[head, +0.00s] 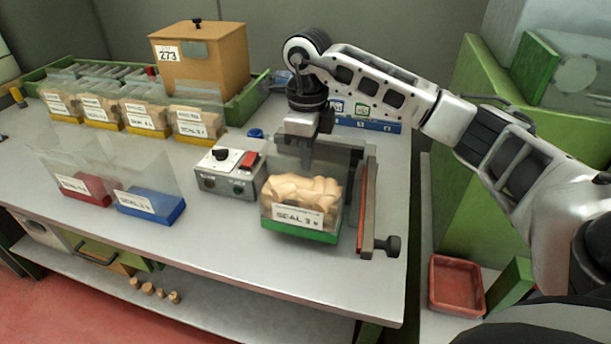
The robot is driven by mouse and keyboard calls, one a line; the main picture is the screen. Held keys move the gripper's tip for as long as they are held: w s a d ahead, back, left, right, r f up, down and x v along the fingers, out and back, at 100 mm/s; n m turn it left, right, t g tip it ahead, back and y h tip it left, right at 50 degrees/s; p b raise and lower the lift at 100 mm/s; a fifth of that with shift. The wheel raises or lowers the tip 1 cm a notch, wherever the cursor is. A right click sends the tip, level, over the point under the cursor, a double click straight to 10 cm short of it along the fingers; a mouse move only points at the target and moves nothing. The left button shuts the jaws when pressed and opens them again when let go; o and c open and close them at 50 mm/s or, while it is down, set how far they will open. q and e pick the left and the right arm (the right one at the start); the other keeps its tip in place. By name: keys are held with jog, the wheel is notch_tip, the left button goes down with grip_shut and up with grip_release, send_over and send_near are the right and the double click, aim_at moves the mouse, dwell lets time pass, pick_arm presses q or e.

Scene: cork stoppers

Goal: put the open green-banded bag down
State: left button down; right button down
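The green-banded bag (302,236) is upright near the right front of the table, full of corks, with a white label reading "SEAL 3". Its clear upper part is open above the corks. My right gripper (309,158) reaches down from above to the bag's clear upper part; its fingers look closed together on the film. I cannot tell whether the bag's base touches the table or hangs just above it. My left gripper is not in view.
A sealer's control box (231,172) stands close left of the bag, its red bar (367,205) close right. Red-banded (85,190) and blue-banded (150,206) bags stand left; several yellow-banded bags (196,123) stand behind. Table (215,243) in front is clear.

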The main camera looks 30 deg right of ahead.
aim_at(307, 172)
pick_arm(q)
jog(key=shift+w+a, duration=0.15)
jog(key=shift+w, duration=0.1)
pick_arm(e)
notch_tip(307, 172, down, 4)
jog(key=shift+w, duration=0.1)
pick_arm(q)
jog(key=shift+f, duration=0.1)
pick_arm(e)
jog(key=shift+f, duration=0.1)
jog(key=c, duration=1.6)
grip_release()
jog(key=shift+c, duration=0.2)
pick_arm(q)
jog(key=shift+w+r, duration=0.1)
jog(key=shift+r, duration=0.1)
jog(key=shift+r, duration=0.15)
